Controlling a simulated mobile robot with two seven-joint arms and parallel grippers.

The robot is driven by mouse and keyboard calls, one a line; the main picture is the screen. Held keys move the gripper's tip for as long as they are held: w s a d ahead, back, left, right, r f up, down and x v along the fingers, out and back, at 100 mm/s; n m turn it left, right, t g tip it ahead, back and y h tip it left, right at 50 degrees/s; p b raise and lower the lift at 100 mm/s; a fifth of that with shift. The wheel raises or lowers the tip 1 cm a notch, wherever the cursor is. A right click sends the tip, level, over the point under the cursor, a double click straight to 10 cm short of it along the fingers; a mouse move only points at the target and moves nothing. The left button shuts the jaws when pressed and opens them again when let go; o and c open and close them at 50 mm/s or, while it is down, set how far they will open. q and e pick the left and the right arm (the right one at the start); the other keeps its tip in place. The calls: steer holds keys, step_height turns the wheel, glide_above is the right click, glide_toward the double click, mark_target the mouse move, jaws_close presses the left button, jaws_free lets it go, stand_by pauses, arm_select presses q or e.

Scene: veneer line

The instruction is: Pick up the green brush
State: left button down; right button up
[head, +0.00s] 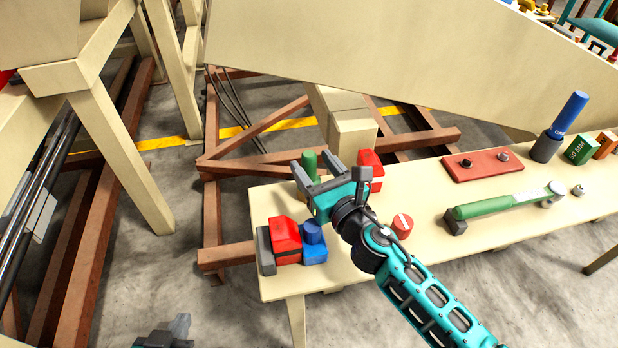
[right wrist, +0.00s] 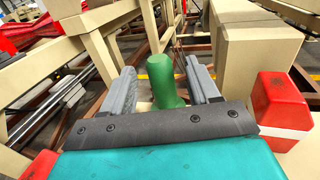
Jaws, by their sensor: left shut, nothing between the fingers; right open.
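A green upright handle with a rounded top, which looks like the green brush (head: 310,160), stands at the table's far left part. In the right wrist view the green handle (right wrist: 163,82) shows between the two grey fingers, with gaps on both sides; its lower end is hidden by the gripper body. My right gripper (head: 313,173) is open around or just in front of it; I cannot tell the exact depth. My left gripper (head: 178,330) is shut and empty at the bottom edge of the head view, low and away from the table.
On the pale table (head: 350,272) are a red-and-white block (head: 371,165), red (head: 285,234) and blue (head: 314,254) blocks, a red knob (head: 402,225), a red plate (head: 482,165) and a green cylindrical tool (head: 495,206). A large beige panel (head: 400,60) slopes behind.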

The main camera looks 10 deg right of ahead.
steer(key=shift+x, duration=1.35)
steer(key=shift+c, duration=0.2)
steer(key=c, duration=0.9)
steer(key=shift+c, duration=0.3)
steer(key=shift+r, duration=0.1)
